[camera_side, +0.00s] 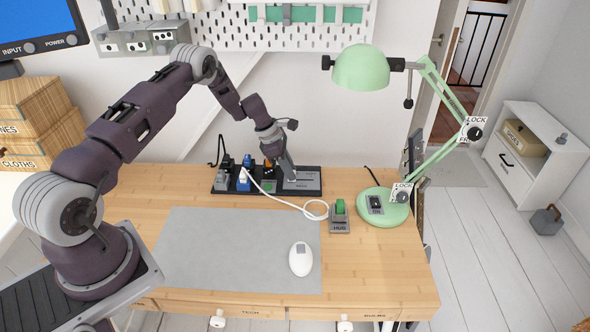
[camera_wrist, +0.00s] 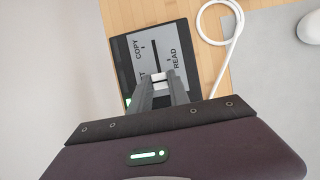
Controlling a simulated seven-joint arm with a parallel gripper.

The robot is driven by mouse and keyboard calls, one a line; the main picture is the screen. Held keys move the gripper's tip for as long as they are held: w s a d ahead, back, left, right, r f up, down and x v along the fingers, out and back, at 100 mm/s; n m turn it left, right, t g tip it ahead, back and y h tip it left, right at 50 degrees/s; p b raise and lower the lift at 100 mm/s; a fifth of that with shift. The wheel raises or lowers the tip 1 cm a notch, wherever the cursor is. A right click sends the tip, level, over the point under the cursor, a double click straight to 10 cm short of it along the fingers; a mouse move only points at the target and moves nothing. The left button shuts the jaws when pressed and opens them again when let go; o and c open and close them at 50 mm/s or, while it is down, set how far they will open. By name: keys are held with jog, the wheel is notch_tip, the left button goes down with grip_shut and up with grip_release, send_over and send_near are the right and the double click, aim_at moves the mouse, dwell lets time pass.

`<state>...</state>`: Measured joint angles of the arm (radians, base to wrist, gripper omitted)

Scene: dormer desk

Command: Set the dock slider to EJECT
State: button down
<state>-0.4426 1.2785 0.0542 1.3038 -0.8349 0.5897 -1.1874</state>
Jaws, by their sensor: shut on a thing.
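The dock panel (camera_wrist: 148,47) is a grey plate on a black base, with the labels COPY, READ and a partly covered one ending in T. A dark slot (camera_wrist: 154,52) runs along its middle. The pale slider knob (camera_wrist: 159,78) sits between my fingertips, low along the visible slot. My gripper (camera_wrist: 160,81) is shut on the knob, and its fingers hide the slot's lower part and part of the lower-left label. In the side view my gripper (camera_side: 289,173) reaches down onto the dock panel (camera_side: 302,183) at the right end of the black strip.
The black strip (camera_side: 230,192) also bears plugs and a green button (camera_side: 268,187). A white cable (camera_side: 290,204) loops in front towards the hub (camera_side: 340,219). The green lamp (camera_side: 383,209) stands to the right. The mat (camera_side: 210,255) and mouse (camera_side: 300,259) lie in front.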

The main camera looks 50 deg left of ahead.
jog(key=shift+s+a, duration=0.1)
jog(key=shift+a, duration=0.15)
jog(key=c, duration=1.3)
grip_release()
jog(key=shift+o, duration=0.5)
jog(key=shift+d, duration=0.1)
jog(key=shift+r, duration=0.1)
jog(key=v, duration=0.7)
